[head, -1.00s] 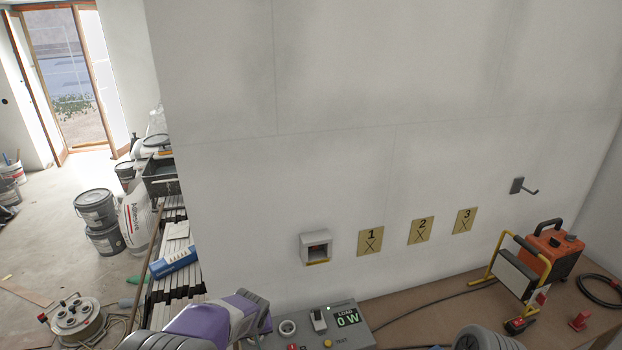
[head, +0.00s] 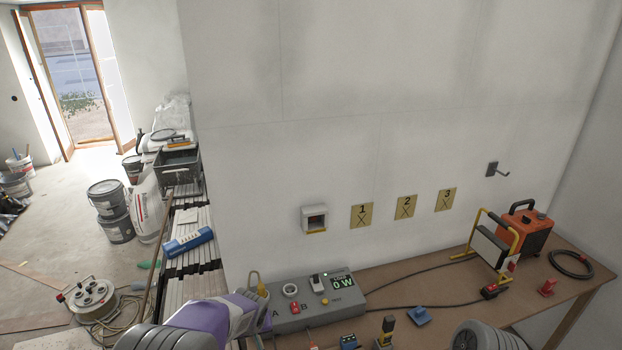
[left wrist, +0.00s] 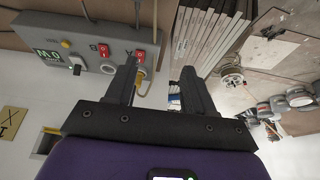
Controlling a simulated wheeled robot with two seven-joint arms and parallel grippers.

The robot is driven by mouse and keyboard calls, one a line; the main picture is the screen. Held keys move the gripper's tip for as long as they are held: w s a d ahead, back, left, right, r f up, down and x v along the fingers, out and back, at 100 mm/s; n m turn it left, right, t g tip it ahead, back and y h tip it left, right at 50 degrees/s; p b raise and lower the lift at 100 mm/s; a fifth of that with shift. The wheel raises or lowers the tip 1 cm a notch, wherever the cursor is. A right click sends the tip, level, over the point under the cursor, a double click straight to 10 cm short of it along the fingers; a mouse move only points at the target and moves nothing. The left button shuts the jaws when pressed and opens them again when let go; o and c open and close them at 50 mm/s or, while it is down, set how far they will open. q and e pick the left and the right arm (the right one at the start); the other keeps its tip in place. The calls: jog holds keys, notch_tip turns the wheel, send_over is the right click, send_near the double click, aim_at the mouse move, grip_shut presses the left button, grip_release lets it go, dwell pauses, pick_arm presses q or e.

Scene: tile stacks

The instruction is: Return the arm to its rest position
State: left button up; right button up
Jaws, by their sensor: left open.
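My left arm, with its purple sleeve, comes in from the bottom left in the head view. Its gripper (head: 260,288) is beside the left end of the grey test panel (head: 275,320), near the wall. In the left wrist view the two dark fingers (left wrist: 158,78) stand apart with nothing between them. The panel (left wrist: 88,30) shows there upside down, with red switches beyond the left finger. The rounded grey part at the bottom right of the head view is mine; my right gripper is out of view.
The wooden bench (head: 590,278) bears a work lamp (head: 492,247), an orange unit (head: 527,229), a black cable coil (head: 572,264) and small tools. A grey box (head: 314,219) and yellow labels 1 to 3 are on the wall. Tile stacks (head: 190,268) stand left of the wall.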

pick_arm(q)
notch_tip(320, 180, down, 13)
jog(key=s+g+h+b, duration=0.1)
jog(key=s+g+b, duration=0.1)
jog(key=s, duration=0.1)
jog(key=s+d+f+h+b, duration=0.2)
jog(key=s+f+b, duration=0.1)
jog(key=s+f, duration=0.6)
jog(key=s+d+f+g+h+b, duration=0.1)
jog(key=s+d+f+h+b, duration=0.1)
jog(key=s+f, duration=0.8)
jog(key=shift+s+d+f+m+g+b, duration=0.25)
jog(key=shift+s+d+b, duration=0.4)
jog(key=shift+s+b, duration=0.55)
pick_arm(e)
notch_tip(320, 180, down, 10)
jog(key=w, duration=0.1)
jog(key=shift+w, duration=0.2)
pick_arm(q)
jog(key=shift+c, duration=0.3)
